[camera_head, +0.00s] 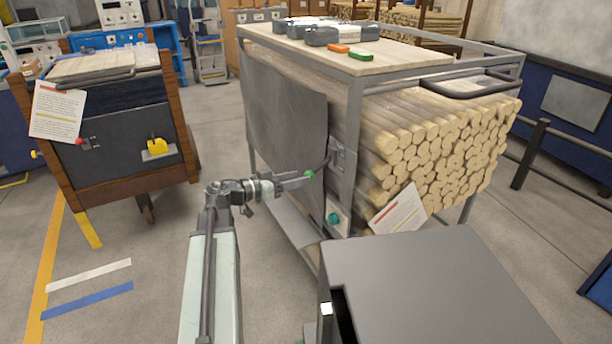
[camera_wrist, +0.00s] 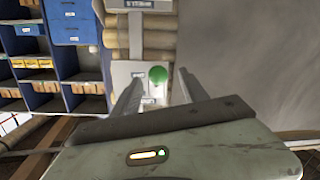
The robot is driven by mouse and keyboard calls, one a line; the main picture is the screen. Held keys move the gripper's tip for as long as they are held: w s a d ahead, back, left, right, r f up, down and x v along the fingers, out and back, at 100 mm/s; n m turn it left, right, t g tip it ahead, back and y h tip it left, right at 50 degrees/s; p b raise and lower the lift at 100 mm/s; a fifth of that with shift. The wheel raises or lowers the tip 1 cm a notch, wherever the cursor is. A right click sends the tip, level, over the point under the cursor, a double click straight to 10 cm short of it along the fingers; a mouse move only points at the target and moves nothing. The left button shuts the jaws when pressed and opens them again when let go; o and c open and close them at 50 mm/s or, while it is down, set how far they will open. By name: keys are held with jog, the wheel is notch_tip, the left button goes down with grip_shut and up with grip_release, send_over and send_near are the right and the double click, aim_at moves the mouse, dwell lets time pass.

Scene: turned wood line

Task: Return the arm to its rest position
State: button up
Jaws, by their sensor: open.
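My arm (camera_head: 210,285) rises from the bottom of the head view and bends to the right at its upper joint. My gripper (camera_head: 300,176) reaches toward the grey side panel and corner post of the log cart (camera_head: 355,130). In the wrist view my gripper (camera_wrist: 160,80) is open, with its two fingers apart and nothing held between them. A round green button (camera_wrist: 158,74) on a pale labelled plate (camera_wrist: 125,75) shows between the fingers, beyond them. I cannot tell whether a finger touches anything.
The log cart holds stacked round wood under a top with grey cases (camera_head: 335,35). A brown-framed cart (camera_head: 120,140) stands to the left. A dark grey box surface (camera_head: 430,285) is at the front right. Floor between the carts is open. Blue shelving (camera_wrist: 60,60) shows in the wrist view.

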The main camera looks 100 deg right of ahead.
jog(key=v, duration=0.3)
jog(key=shift+w, duration=0.15)
dwell(0.3)
